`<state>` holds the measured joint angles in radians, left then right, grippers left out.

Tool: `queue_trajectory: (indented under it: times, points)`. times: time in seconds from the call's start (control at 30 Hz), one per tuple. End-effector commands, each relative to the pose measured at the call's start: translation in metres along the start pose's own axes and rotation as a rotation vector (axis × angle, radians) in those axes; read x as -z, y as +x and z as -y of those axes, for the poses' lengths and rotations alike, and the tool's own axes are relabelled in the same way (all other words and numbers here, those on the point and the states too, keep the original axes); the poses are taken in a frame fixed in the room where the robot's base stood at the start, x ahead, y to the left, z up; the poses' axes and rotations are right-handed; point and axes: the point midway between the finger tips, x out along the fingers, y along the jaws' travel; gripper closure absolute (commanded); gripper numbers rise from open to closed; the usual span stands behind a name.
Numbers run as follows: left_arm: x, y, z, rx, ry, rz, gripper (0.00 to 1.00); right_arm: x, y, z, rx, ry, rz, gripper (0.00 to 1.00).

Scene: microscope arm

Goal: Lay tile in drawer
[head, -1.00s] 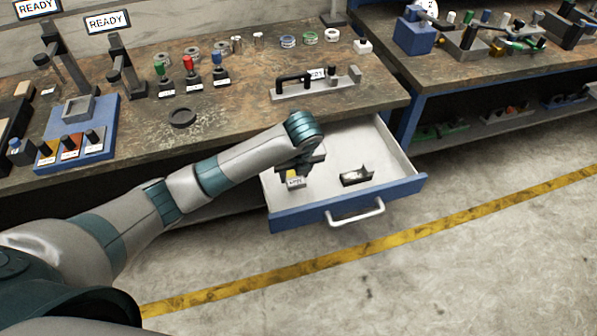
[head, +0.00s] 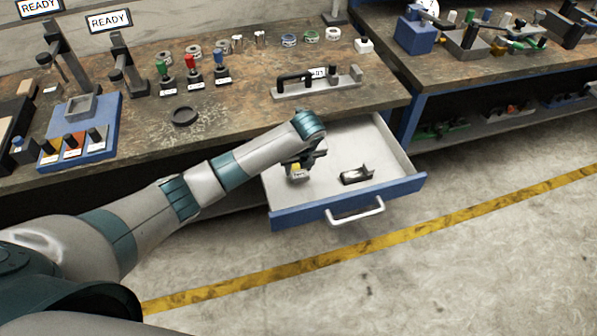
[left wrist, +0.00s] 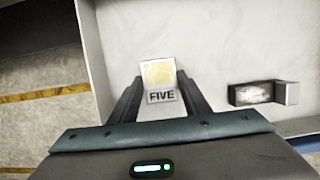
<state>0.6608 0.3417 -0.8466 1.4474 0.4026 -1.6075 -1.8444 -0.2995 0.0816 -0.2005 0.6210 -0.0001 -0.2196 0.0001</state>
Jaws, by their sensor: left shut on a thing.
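The drawer (head: 278,215) has a blue front and a pale inside, and it stands pulled out below the workbench. My left gripper (head: 297,170) is over the left part of the drawer and points down into it. It is shut on a small tile (left wrist: 158,74) with a yellow square and a label reading "FIVE". I cannot tell whether the tile touches the drawer floor. My right gripper is not in view.
A dark metal bracket-like piece (head: 356,176) lies in the drawer's right part. The drawer handle (head: 356,211) sticks out in front. The workbench (head: 225,120) edge runs behind my arm. The drawer floor between tile and bracket is clear.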

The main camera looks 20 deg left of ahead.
Motion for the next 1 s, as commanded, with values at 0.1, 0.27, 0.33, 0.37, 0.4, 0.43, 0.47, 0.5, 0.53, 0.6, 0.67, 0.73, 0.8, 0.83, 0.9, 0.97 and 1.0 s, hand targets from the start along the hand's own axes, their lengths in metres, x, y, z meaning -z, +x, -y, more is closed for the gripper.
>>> queue_trajectory:
  times: [0.1,0.27,0.33,0.37,0.4,0.43,0.47,0.5,0.53,0.6,0.67,0.73,0.8,0.83,0.9,0.97,1.0]
  points:
    - [0.005,0.012,0.0,-0.001,0.0,-0.002,1.0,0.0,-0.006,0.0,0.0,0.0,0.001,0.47]
    - [0.008,0.025,0.0,0.001,0.001,0.0,1.0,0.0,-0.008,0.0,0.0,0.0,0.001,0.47]
    - [0.008,0.027,0.0,0.001,0.001,0.001,1.0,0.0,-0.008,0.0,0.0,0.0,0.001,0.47]
    - [0.008,0.027,0.0,0.001,0.001,0.001,1.0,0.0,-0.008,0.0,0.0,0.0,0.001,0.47]
    - [0.008,0.027,0.0,0.001,0.001,0.002,1.0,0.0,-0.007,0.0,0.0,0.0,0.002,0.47]
    - [0.008,0.027,0.0,0.001,0.001,0.002,1.0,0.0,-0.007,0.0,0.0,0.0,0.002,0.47]
    - [0.008,0.027,0.0,0.001,0.001,0.002,1.0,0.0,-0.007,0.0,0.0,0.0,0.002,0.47]
    - [0.008,0.027,0.0,0.001,0.001,0.002,1.0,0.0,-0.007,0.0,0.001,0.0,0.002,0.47]
    - [0.008,0.027,0.0,0.001,0.001,0.002,1.0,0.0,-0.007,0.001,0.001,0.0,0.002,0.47]
    - [0.008,0.027,0.0,0.001,0.001,0.002,1.0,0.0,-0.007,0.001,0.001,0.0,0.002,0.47]
    - [0.009,0.029,0.0,0.001,0.001,0.001,1.0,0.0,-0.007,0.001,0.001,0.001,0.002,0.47]
    - [0.01,0.029,-0.001,-0.001,0.001,0.0,0.43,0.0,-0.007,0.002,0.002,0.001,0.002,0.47]
    - [0.01,0.029,-0.001,-0.001,0.001,0.0,0.39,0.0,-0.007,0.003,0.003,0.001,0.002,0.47]
    - [0.01,0.029,-0.001,-0.001,0.001,0.0,0.39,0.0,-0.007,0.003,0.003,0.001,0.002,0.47]
    - [0.01,0.029,-0.001,-0.001,0.001,0.0,0.39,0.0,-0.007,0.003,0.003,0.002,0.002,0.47]
    - [0.01,0.029,-0.001,-0.001,0.001,0.0,0.39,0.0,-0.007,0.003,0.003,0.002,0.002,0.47]
    - [0.01,0.029,-0.001,-0.001,0.001,0.0,0.39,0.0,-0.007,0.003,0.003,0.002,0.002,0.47]
